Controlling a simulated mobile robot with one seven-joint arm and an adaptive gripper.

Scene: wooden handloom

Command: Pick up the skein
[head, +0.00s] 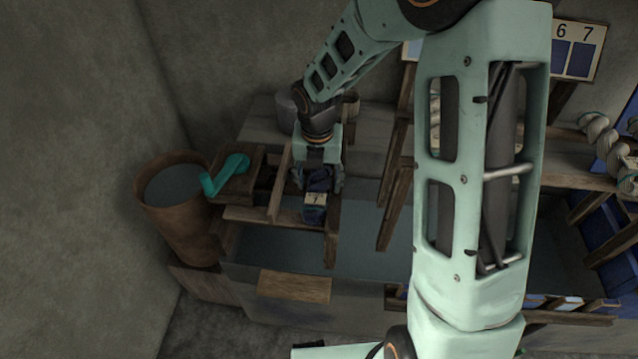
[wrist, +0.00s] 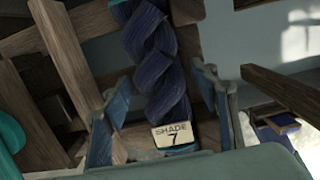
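The skein (wrist: 160,72) is a twisted dark blue hank with a pale tag (wrist: 173,136) reading "SHADE 7" at its near end. In the head view the skein (head: 319,180) lies at the wooden frame above the vat, below my wrist. My gripper (head: 318,187) points down over it. In the wrist view my gripper (wrist: 162,88) has one blue-padded finger on each side of the skein, with gaps visible on both sides. It is open. My gripper partly covers the skein in the head view.
Wooden bars (wrist: 75,55) run close beside the left finger. A teal crank (head: 226,174) and a round brown tub (head: 170,203) stand to the left. Wooden posts (head: 396,165) rise at the right. A grey ledge (head: 258,128) lies behind.

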